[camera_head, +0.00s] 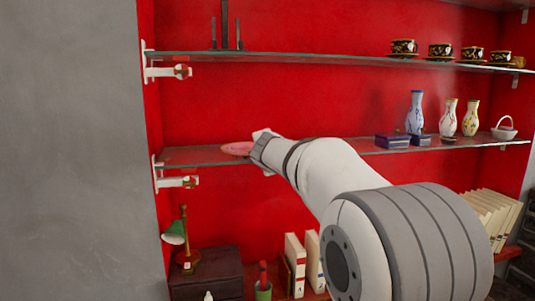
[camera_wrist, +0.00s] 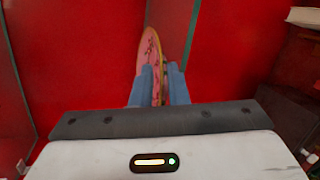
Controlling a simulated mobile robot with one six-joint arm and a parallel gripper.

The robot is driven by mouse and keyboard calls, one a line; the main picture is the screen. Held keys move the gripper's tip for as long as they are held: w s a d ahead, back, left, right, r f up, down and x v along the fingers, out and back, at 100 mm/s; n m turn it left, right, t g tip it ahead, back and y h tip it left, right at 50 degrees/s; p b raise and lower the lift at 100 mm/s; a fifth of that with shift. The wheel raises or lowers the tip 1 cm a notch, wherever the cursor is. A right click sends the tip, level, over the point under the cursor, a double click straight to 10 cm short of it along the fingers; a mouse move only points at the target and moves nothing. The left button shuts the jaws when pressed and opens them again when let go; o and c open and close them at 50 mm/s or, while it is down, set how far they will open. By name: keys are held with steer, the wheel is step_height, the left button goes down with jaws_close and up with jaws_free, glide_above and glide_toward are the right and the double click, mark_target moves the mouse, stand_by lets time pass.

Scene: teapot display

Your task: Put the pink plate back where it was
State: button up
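The pink plate (camera_head: 237,148) lies roughly flat at the left part of the middle glass shelf (camera_head: 195,157). In the wrist view, the plate (camera_wrist: 149,45) shows its patterned pink face and yellowish rim, seen nearly edge-on. My gripper (camera_wrist: 161,78) has its two blue fingers on either side of the plate's near edge and appears shut on it. In the head view, my gripper (camera_head: 259,143) reaches the plate from the right. The plate is level with the shelf or just above it; I cannot tell whether they touch.
Vases (camera_head: 447,116), small blue boxes (camera_head: 393,141) and a white basket (camera_head: 504,129) stand on the middle shelf's right. Dark cups (camera_head: 441,50) stand on the upper shelf. A green lamp (camera_head: 174,233) and books (camera_head: 296,262) are below. The middle shelf's left end is clear.

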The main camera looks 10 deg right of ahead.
steer(key=shift+s+r, duration=0.1)
steer(key=s+a+r+n+t+y, duration=0.1)
steer(key=s+a+n+y, duration=0.15)
steer(key=s+n, duration=0.6)
steer(key=s+a+n+y, duration=0.2)
steer(key=s+a+n, duration=0.2)
steer(key=s+n, duration=0.45)
steer(key=s+a+f+n+g+y, duration=0.15)
steer(key=s+f+n+g, duration=0.25)
steer(key=s+f+n, duration=0.75)
steer(key=s+a+f+n+g, duration=0.3)
steer(key=f+n, duration=0.5)
steer(key=n, duration=0.8)
steer(key=s+d+f+n+g+h, duration=0.3)
steer(key=s+d+f+n+g, duration=0.2)
steer(key=s+d+f+n, duration=0.3)
steer(key=shift+s+h+b, duration=0.3)
steer(key=shift+s+b, duration=0.05)
steer(key=shift+s, duration=0.75)
